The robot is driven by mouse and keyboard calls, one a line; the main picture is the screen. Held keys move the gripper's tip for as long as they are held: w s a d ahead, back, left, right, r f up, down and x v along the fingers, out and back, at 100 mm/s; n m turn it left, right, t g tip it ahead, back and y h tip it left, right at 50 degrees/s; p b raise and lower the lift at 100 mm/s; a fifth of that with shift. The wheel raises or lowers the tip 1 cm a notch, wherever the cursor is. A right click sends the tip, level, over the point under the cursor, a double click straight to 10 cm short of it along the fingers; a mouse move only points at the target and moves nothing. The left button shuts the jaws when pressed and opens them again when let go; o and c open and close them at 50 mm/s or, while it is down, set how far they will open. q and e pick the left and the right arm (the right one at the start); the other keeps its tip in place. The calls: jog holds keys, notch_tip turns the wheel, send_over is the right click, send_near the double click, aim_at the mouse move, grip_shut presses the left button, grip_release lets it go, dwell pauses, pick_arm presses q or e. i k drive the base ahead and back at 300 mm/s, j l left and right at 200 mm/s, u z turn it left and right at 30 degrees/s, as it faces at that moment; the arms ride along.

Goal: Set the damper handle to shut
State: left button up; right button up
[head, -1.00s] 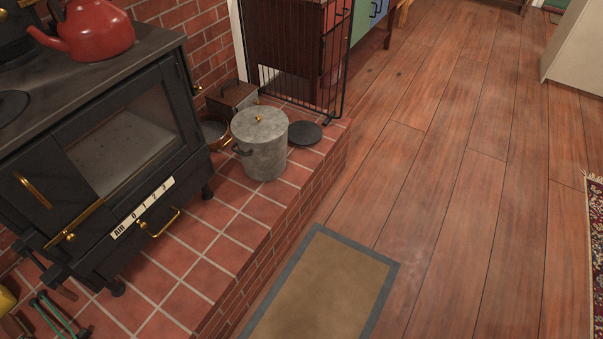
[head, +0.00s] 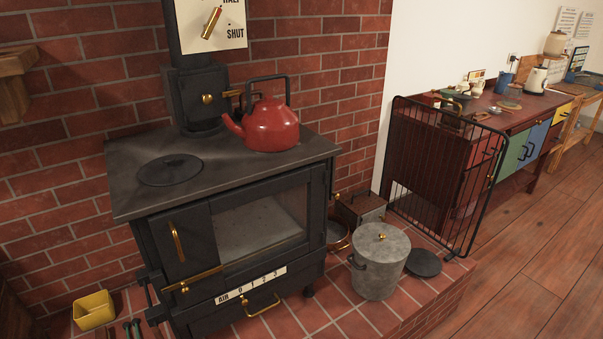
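The damper handle (head: 212,22) is a brass and red lever on a cream plate (head: 237,37) fixed to the black flue pipe above the stove. It is tilted, its upper end leaning right, near the part-cut-off word HALF. The word SHUT is printed at the plate's lower right, and the handle does not point at it. The top of the plate is cut off by the frame. The black stove (head: 130,184) stands on a brick hearth below. Neither of my grippers shows in the head view.
A red kettle (head: 268,126) stands on the stove top beside the flue. A lidded grey bin (head: 379,265), a black disc (head: 424,263) and a yellow box (head: 93,310) are on the hearth. A black wire guard (head: 440,165) stands at the right. Wooden floor (head: 545,290) is clear.

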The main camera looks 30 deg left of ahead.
aim_at(209, 28)
jog(key=u, duration=1.35)
